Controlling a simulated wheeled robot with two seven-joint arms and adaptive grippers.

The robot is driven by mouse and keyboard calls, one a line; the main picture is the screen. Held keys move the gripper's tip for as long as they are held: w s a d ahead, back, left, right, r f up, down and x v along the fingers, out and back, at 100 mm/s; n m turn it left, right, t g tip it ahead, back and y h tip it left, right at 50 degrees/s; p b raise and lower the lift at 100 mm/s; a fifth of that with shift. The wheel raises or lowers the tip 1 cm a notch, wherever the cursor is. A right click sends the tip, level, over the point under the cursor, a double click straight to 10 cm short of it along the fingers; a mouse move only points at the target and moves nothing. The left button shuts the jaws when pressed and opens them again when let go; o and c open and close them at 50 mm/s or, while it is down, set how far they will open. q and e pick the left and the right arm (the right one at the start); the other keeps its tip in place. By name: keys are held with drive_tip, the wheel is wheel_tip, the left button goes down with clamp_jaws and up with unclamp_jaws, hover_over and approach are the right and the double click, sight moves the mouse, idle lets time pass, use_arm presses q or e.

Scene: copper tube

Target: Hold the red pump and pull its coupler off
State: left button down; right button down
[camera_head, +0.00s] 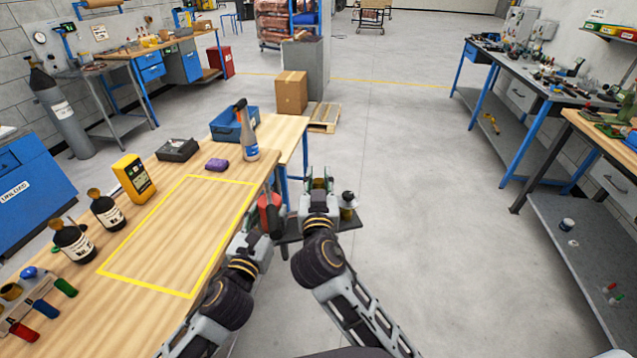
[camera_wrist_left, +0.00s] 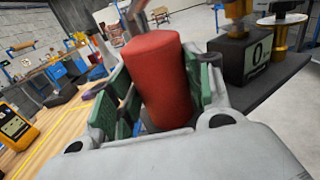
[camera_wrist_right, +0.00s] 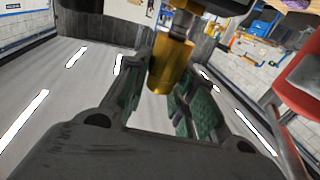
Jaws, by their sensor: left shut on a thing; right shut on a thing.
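The red pump (camera_head: 269,214) is upright just off the right edge of the wooden bench. My left gripper (camera_head: 265,222) is shut on it. In the left wrist view the red body (camera_wrist_left: 158,72) stands between the green finger pads, with a metal part above it. My right gripper (camera_head: 319,184) is close by on the right, its fingers shut on a brass coupler (camera_wrist_right: 170,75), as the right wrist view shows. A steel neck joins the brass part above. Part of the red pump (camera_wrist_right: 300,85) shows at that view's right edge. I cannot tell whether coupler and pump are joined.
A dark platform (camera_head: 348,222) with a small brass-and-black item (camera_head: 348,205) and a display block (camera_wrist_left: 256,55) is beside my right gripper. A yellow outlined area (camera_head: 150,290) on the bench is empty. Bottles, a yellow meter (camera_head: 134,177) and a blue bin (camera_head: 234,125) stand around it.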

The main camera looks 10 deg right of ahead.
sight(319, 180)
use_arm(q)
drive_tip(key=shift+r, duration=0.4)
use_arm(e)
drive_tip(key=shift+r, duration=0.3)
drive_tip(key=shift+r, duration=1.95)
use_arm(q)
drive_tip(key=shift+d+r, duration=0.1)
drive_tip(key=shift+r, duration=0.2)
drive_tip(key=shift+f, duration=0.1)
